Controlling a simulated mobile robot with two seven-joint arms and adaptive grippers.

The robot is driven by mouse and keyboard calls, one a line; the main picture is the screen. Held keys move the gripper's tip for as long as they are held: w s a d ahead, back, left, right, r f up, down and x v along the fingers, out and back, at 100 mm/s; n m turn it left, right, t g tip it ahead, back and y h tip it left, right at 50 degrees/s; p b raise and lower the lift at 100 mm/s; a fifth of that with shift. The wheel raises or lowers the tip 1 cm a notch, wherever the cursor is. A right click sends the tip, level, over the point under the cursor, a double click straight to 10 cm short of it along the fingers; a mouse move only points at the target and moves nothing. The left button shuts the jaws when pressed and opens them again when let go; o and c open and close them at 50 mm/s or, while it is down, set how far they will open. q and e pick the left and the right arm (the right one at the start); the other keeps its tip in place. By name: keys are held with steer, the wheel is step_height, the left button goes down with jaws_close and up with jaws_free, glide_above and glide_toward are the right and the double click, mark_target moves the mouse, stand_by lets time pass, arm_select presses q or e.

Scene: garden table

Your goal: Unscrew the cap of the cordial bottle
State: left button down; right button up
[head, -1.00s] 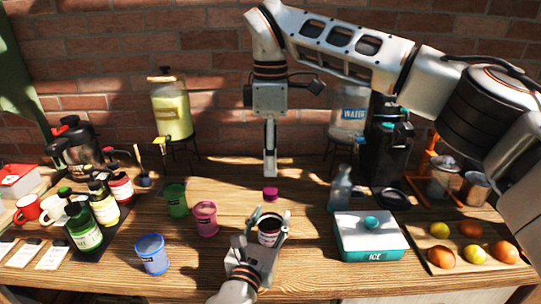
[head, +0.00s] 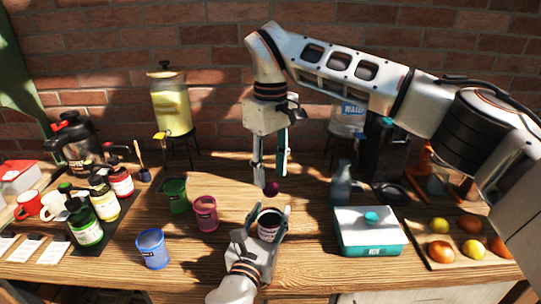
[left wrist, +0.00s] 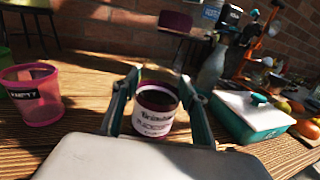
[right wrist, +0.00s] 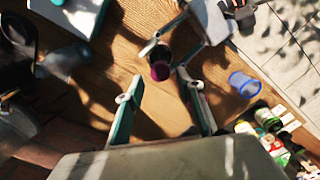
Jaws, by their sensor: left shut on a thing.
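The cordial bottle (head: 269,226) has a white label and dark contents. My left gripper (head: 268,216) is shut around its body and holds it upright; it also shows in the left wrist view (left wrist: 154,124). The purple cap (head: 272,188) appears above the bottle, with a visible gap below it. I cannot tell what supports it. My right gripper (head: 270,172) points down over the cap, its fingers apart. In the right wrist view the cap (right wrist: 160,70) shows between the open fingertips (right wrist: 162,88), touching neither.
Pink (head: 206,213), green (head: 176,195) and blue (head: 152,248) cups stand at left, with several bottles (head: 86,228) beyond them. A clear bottle (head: 341,183), an ice box (head: 368,240) and a fruit tray (head: 435,262) are at right. Bare wood surrounds the held bottle.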

mark_target(270, 186)
steer(key=shift+f, duration=1.65)
jaws_close()
